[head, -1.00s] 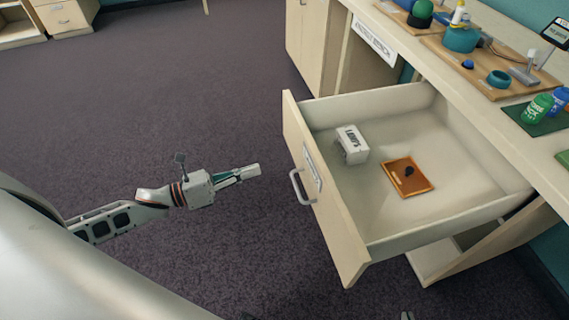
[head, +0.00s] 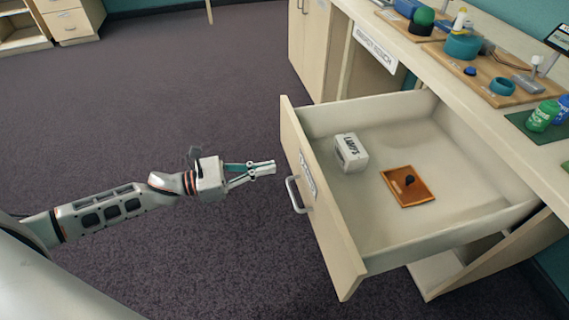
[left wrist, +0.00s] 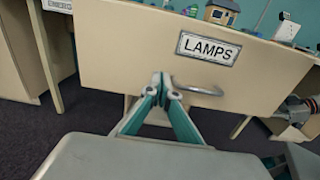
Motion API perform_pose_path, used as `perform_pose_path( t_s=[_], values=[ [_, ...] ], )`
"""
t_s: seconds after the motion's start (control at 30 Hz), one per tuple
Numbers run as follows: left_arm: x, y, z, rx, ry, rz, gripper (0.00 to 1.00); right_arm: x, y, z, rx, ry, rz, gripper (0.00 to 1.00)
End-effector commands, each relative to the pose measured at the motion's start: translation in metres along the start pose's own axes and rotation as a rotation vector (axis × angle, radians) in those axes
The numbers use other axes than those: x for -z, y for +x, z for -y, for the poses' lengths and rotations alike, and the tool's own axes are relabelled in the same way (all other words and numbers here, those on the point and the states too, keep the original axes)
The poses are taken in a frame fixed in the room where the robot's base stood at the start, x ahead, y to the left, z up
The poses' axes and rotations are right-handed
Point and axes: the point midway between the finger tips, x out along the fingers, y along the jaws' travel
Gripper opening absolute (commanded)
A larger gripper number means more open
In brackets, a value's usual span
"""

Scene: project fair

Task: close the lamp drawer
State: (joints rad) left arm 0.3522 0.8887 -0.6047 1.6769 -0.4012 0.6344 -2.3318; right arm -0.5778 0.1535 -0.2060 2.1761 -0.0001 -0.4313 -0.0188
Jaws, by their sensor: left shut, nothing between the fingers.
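The lamp drawer (head: 320,205) stands pulled open from the bench. Its front carries a LAMPS label, which reads clearly in the left wrist view (left wrist: 209,48), and a metal bar handle (head: 297,196). A white box marked LAMPS (head: 351,152) and an orange-brown tray (head: 408,187) with a small dark knob lie inside. My left gripper (head: 273,168) is shut and empty, a little to the left of the drawer front, near the handle's height. In the left wrist view its fingertips (left wrist: 160,80) point at the front, left of the handle. Whether they touch is unclear.
The bench top (head: 500,108) holds wooden boards, teal parts and a green bottle (head: 542,116) above the drawer. A cabinet (head: 312,45) stands beyond. The dark carpet (head: 180,100) left of the drawer is clear. A shelf unit (head: 70,18) stands far left.

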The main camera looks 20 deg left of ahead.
Motion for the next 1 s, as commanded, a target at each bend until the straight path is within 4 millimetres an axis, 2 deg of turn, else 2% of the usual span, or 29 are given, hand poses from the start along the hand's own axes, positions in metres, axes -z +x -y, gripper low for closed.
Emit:
perform_pose_path(
  t_s=[0.1,0.33,1.0],
  values=[
    [-0.001,0.021,0.0,0.001,0.0,0.002,0.0,0.0,0.0,0.0,0.0,0.0,-0.001,0.0],
    [-0.001,0.046,0.0,0.0,-0.001,0.001,0.0,0.0,0.0,-0.001,-0.001,0.0,0.0,0.0],
    [0.001,0.056,0.0,0.0,-0.003,0.0,0.0,-0.004,0.0,-0.001,-0.001,-0.003,0.006,0.0]
  ],
)
